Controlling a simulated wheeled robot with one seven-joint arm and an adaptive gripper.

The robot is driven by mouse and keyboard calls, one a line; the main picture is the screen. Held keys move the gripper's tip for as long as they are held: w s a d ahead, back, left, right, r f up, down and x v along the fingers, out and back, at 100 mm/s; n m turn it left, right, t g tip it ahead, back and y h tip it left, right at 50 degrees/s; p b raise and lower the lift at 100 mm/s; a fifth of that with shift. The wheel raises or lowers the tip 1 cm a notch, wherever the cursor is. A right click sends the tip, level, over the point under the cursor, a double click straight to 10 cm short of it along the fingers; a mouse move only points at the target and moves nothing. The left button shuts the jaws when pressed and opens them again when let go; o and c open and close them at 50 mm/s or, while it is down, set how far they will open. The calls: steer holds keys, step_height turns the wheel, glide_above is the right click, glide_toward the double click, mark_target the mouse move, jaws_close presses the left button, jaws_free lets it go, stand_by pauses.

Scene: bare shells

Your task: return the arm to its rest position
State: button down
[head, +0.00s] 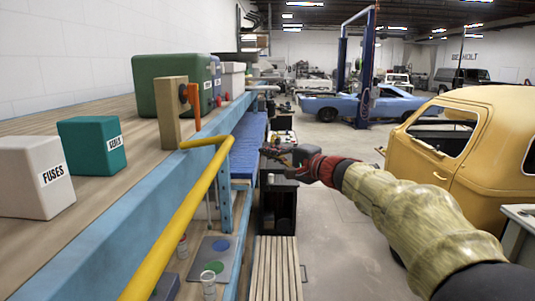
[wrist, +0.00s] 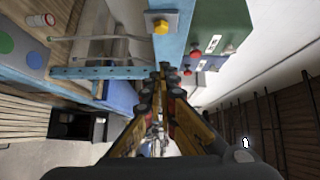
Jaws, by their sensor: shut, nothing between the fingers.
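My arm reaches in from the lower right of the head view, in a mottled yellowish sleeve, with a red and dark wrist. My gripper (head: 266,152) is at its far end, in free space just right of the blue shelf edge. In the wrist view the two fingers of my gripper (wrist: 164,70) run forward and meet at their tips, shut and empty. No object is held.
A workbench (head: 100,215) with a blue edge fills the left, carrying a FUSES box (head: 35,178), a teal box (head: 92,145) and a green case (head: 165,80). A yellow bar (head: 185,215) runs along its front. A yellow vehicle (head: 470,150) stands right; floor between is open.

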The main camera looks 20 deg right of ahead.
steer(key=shift+a, duration=0.15)
steer(key=s+a+f+n+g+h+b, duration=0.1)
steer(key=s+a+f+n+g, duration=0.15)
steer(key=s+f, duration=0.55)
steer(key=s+a+f+n+g+b, duration=0.1)
steer(key=s+f+g, duration=0.25)
steer(key=f, duration=0.75)
steer(key=s+f+n+g+h+b, duration=0.2)
steer(key=s+f+b, duration=0.6)
steer(key=s+f, duration=0.5)
steer(key=s+f+n+g+h+b, duration=0.2)
steer(key=s+f+n+h+b, duration=0.3)
steer(key=s+f, duration=0.8)
steer(key=s+n+b, duration=0.1)
steer(key=s+b, duration=0.1)
steer(key=s, duration=0.5)
steer(key=shift+d+f+n+b, duration=0.2)
steer(key=shift+f+n+b, duration=0.05)
steer(key=shift+n+b, duration=0.1)
